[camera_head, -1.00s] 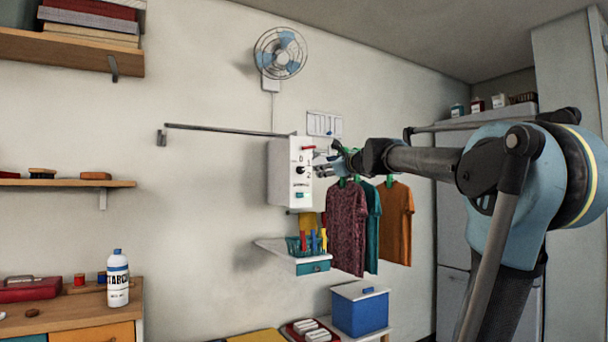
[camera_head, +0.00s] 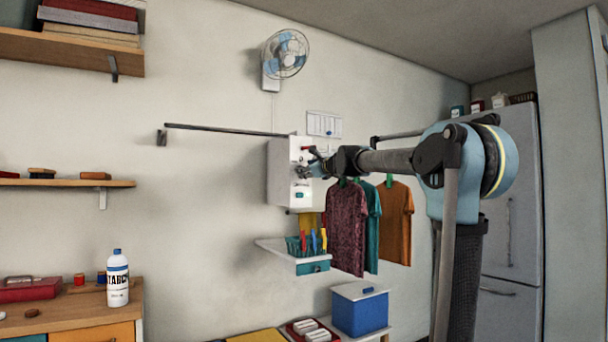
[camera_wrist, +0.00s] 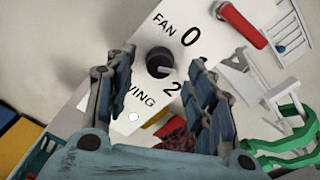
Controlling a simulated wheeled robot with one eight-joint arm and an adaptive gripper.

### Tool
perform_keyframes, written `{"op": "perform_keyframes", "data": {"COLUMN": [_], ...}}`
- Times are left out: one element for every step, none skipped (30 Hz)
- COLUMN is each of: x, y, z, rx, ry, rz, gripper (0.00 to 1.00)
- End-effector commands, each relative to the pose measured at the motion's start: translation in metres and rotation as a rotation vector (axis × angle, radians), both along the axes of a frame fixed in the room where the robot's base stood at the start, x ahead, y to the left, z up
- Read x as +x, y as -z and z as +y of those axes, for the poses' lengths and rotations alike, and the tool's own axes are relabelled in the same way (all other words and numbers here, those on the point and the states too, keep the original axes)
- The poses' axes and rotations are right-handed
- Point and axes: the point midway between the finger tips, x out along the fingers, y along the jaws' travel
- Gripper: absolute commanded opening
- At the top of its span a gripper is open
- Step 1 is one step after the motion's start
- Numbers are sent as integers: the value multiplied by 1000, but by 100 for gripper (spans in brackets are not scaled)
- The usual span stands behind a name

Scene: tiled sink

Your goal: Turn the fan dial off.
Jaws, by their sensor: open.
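The white control box (camera_head: 281,172) hangs on the wall below the rail. In the wrist view its face (camera_wrist: 190,25) reads FAN, 0, 2 and partly hidden lettering ending in "VING". The round black fan dial (camera_wrist: 160,62) is between the 0 and the 2; its exact setting is hard to tell. My gripper (camera_wrist: 157,72) is open, with one finger on each side of the dial. Contact cannot be told. In the head view my gripper (camera_head: 312,168) is at the box front and hides the dial. The wall fan (camera_head: 286,53) is above.
A red lever (camera_wrist: 242,25) sticks out beside the dial. Hanging shirts (camera_head: 347,228) are just below and right of my arm. A small shelf with colourful pegs (camera_head: 298,258) is under the box. The rail (camera_head: 225,129) runs left along the wall.

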Motion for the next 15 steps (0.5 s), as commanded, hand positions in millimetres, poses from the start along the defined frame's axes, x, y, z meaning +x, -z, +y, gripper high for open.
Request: {"op": "perform_keyframes", "data": {"x": [6,9,12,15,17,20,21,23,24,25,25,26,26,27,27], "y": [0,0,0,0,0,0,0,0,0,0,0,0,0,0,0], "z": [5,6,8,10,11,13,14,15,16,17,17,18,18,18,18], "rx": [0,0,0,0,0,0,0,0,0,0,0,0,0,0,0], "ry": [-1,-1,-1,0,0,0,0,0,0,0,0,0,0,0,0], "rz": [0,0,0,0,0,0,0,0,0,0,0,0,0,0,0], "gripper": [50,50,50,50,50,50,50,50,50,50,50,50,50,50,50]}}
